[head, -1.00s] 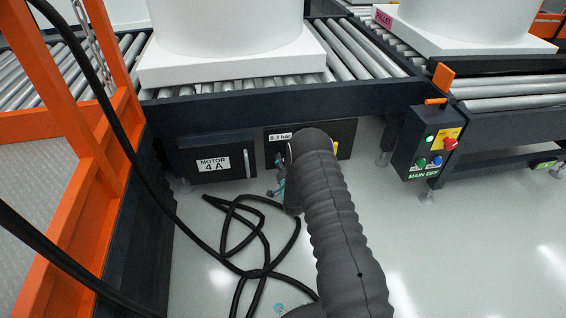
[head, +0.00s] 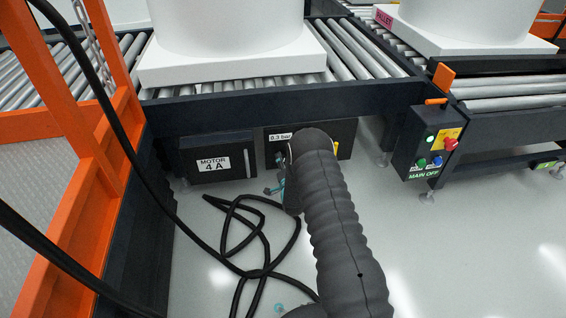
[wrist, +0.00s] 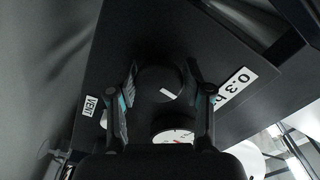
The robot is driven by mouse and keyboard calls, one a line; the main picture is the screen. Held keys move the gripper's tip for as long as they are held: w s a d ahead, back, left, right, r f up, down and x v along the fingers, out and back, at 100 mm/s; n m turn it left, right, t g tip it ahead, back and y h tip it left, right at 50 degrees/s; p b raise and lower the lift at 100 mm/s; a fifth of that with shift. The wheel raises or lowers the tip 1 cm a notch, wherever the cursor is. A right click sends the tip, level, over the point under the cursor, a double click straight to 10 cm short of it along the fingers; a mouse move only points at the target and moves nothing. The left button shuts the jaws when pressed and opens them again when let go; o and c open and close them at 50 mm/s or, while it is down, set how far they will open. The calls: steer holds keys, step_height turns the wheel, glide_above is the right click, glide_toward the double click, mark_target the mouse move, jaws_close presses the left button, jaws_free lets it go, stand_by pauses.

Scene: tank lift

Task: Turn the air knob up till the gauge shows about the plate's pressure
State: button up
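The air knob (wrist: 160,82) is a dark round knob with a white mark, on a dark panel in the wrist view. My gripper (wrist: 161,66) has one finger on each side of it, and narrow gaps seem to separate the fingertips from the knob. The gauge (wrist: 174,136) has a white face with a red mark; my gripper's body hides its lower part, and its reading is not clear. The pressure plate (head: 280,137) reads 0.3 bar; it also shows, cut by a shadow, in the wrist view (wrist: 237,88). My arm hides the knob and gauge in the head view.
A VENT label (wrist: 91,106) is beside the left finger. The MOTOR 4A box (head: 214,165) is left of the panel. A black hose (head: 262,272) lies looped on the floor. A switch box (head: 428,145) stands right, with open floor between. An orange frame (head: 95,150) stands left.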

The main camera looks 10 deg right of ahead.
steer(key=shift+o, duration=1)
steer(key=shift+a, duration=0.1)
steer(key=shift+s, duration=0.1)
steer(key=s, duration=1.1)
steer(key=shift+s, duration=0.4)
